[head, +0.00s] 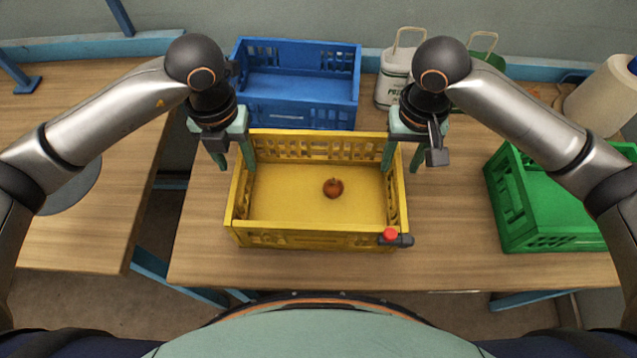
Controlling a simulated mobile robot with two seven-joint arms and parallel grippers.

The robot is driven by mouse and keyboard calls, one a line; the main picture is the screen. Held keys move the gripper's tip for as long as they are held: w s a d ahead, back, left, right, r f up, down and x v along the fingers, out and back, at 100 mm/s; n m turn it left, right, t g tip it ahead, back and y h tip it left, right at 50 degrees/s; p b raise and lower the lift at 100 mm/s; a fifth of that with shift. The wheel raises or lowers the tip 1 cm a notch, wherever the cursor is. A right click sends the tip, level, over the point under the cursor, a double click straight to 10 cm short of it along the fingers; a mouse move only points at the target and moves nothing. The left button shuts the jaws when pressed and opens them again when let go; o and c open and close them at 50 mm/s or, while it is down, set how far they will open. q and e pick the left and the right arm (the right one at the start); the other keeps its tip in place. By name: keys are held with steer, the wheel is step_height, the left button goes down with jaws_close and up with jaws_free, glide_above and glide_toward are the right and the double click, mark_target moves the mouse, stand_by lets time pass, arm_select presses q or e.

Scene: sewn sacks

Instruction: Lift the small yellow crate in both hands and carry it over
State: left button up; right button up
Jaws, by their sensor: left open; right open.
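The small yellow crate (315,240) stands on the wooden table in front of me, with a round reddish-brown fruit (333,188) on its floor. My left gripper (236,165) is open at the crate's left end, fingers pointing down near the back left corner. My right gripper (401,165) is open at the right end, fingers pointing down near the back right corner. The fingers seem to stand on either side of each end wall; I cannot tell whether they touch it. A small dark object with a red top (392,237) is at the crate's front right corner.
A blue crate (300,118) stands behind the yellow one. A green crate (545,240) stands to the right. White and green containers (395,88) and a paper roll (600,95) are at the back. A gap separates this table (450,255) from the left table (95,225).

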mark_target(393, 180)
arm_select(q)
step_height(393, 180, down, 7)
steer(key=shift+r, duration=0.1)
arm_select(e)
step_height(393, 180, down, 7)
steer(key=shift+r, duration=0.1)
arm_select(q)
steer(key=shift+c, duration=0.2)
arm_select(e)
steer(key=shift+c, duration=0.2)
arm_select(q)
jaws_close()
arm_select(e)
jaws_close()
arm_select(q)
steer(key=shift+r, duration=0.1)
arm_select(e)
steer(key=shift+r, duration=0.1)
stand_by(0.3)
